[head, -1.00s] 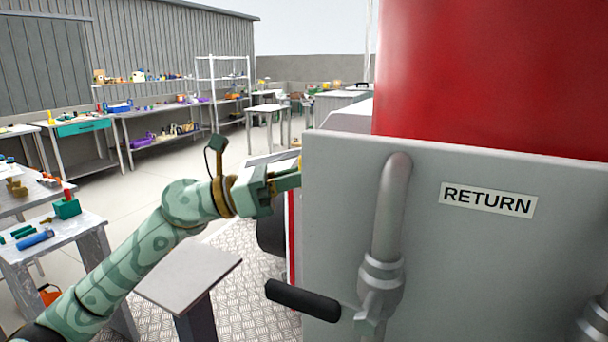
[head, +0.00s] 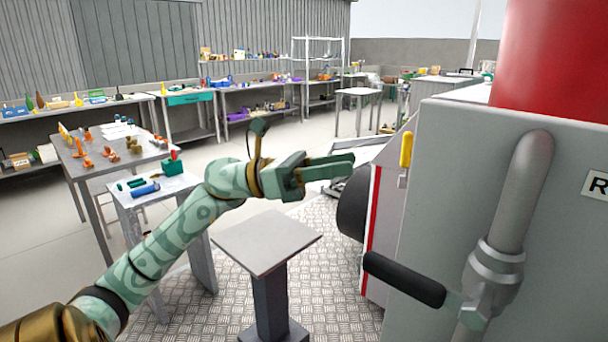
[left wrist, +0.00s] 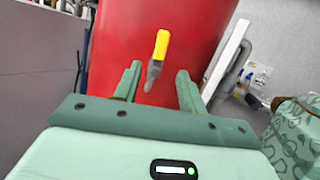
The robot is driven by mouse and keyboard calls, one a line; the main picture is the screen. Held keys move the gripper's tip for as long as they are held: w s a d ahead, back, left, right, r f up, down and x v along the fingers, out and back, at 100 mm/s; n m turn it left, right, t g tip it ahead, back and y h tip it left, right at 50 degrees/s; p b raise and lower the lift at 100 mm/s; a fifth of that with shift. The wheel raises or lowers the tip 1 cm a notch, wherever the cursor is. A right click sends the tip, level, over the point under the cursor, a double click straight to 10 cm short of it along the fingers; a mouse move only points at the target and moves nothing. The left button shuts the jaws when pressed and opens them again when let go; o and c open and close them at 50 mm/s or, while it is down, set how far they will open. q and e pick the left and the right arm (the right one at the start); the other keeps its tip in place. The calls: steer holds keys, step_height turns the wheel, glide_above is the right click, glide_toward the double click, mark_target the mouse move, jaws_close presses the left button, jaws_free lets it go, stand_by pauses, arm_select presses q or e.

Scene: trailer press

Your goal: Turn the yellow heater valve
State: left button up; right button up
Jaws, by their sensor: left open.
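A yellow valve handle (head: 406,150) on a grey stem stands upright near the left edge of the grey panel in the head view. My left gripper (head: 350,164) is to its left, open and empty, fingers pointing right, with a gap to the handle. In the left wrist view a yellow handle (left wrist: 161,45) on a grey stem shows in front of a red surface, in line with the gap between my open fingers (left wrist: 158,72). My right gripper is not in view.
A black-gripped lever (head: 403,279) sticks out left from a grey pipe (head: 523,185) on the grey panel (head: 457,150), below the handle. A pedestal (head: 266,240) stands under my left arm. A cluttered workbench (head: 88,172) is at left. Open floor lies behind.

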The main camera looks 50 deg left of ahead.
arm_select(q)
steer(key=v, duration=0.5)
steer(key=shift+s+a, duration=0.2)
steer(key=shift+a, duration=0.1)
